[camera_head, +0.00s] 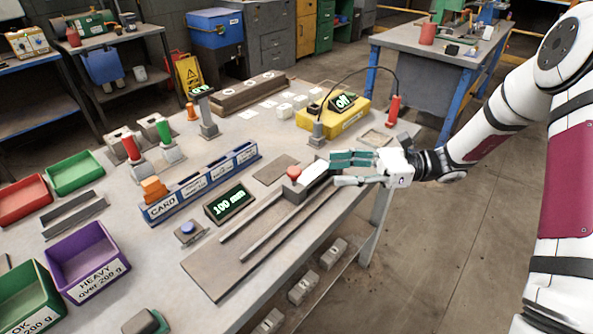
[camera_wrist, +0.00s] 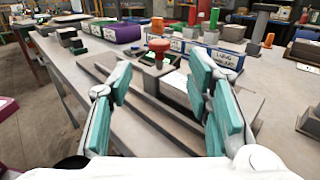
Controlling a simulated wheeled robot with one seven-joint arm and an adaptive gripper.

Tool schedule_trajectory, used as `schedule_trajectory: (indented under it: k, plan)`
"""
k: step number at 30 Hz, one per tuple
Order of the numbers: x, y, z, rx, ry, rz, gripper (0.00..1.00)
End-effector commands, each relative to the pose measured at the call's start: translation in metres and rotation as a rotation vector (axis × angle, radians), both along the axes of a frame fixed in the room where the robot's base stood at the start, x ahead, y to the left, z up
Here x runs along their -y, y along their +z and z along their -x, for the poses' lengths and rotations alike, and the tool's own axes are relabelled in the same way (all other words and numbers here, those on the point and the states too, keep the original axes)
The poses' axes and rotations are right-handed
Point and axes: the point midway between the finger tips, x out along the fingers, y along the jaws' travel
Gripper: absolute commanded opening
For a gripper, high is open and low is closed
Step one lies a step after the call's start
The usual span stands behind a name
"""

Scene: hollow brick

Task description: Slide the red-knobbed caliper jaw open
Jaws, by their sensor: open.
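The caliper's red knob (camera_head: 294,172) sits on a grey sliding jaw block at the right part of a grey base plate (camera_head: 205,272) with two dark rails. In the wrist view the red knob (camera_wrist: 159,46) stands ahead, between my fingers in the picture. My gripper (camera_head: 345,169), with teal finger pads, is open at the bench's right edge, just right of the jaw block. In the wrist view the fingers (camera_wrist: 163,95) are spread wide with nothing held. A white block (camera_head: 315,175) lies beside the knob. A display (camera_head: 229,205) behind the rails reads 100 mm.
A blue card rack (camera_head: 205,182) stands behind the display. A purple bin (camera_head: 87,258) and green and red bins are at the left. A yellow box (camera_head: 335,115) with a cable and a grey post (camera_head: 317,135) stand behind my gripper.

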Motion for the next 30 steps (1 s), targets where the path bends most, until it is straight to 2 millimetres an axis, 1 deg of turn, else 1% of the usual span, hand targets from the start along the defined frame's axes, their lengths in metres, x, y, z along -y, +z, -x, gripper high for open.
schedule_trajectory:
  k: [1,3,9,15,21,29,30]
  plan:
    - [-0.011,0.001,0.002,0.000,0.005,-0.002,0.46]
    - [-0.026,0.001,0.004,0.000,0.006,0.000,0.46]
    - [-0.064,0.001,0.009,0.000,0.005,0.000,0.46]
    - [-0.091,0.000,0.012,0.002,0.003,0.001,0.46]
    - [-0.103,0.000,0.013,0.001,0.001,0.001,0.46]
    - [-0.104,0.000,0.013,0.002,0.001,0.001,0.46]
    - [-0.104,0.000,0.013,0.002,0.001,0.001,0.41]
